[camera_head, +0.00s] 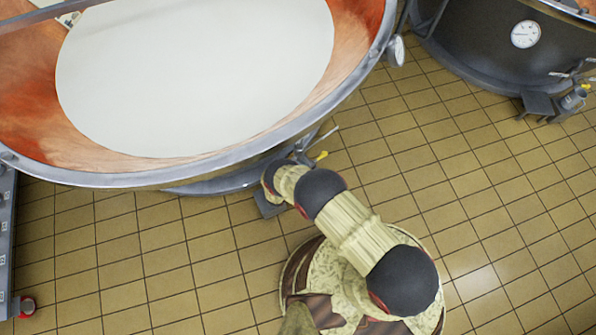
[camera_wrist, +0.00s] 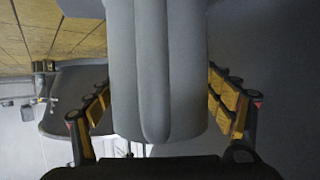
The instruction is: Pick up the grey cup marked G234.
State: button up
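In the wrist view a large grey rounded body, which looks like the grey cup (camera_wrist: 185,75), fills the middle, with a long raised ridge down its near side. Its far end is cut off by the top edge, and no G234 marking shows. My gripper (camera_wrist: 158,88) has one finger on each side of it. The finger pads run close along its sides, but I cannot tell whether they press on it. In the head view my arm reaches to the foot of the near copper vat (camera_head: 190,175); the fingers and this cup are hidden there.
A small dark stand (camera_head: 268,205) is beside the near vat's foot, close to my arm's end. A second vat (camera_head: 480,45) stands at the upper right, with another grey vessel (camera_head: 573,100) by its stand (camera_head: 537,105). Tiled floor (camera_head: 480,200) is clear at right.

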jog(key=c, duration=1.9)
jog(key=shift+r, duration=0.1)
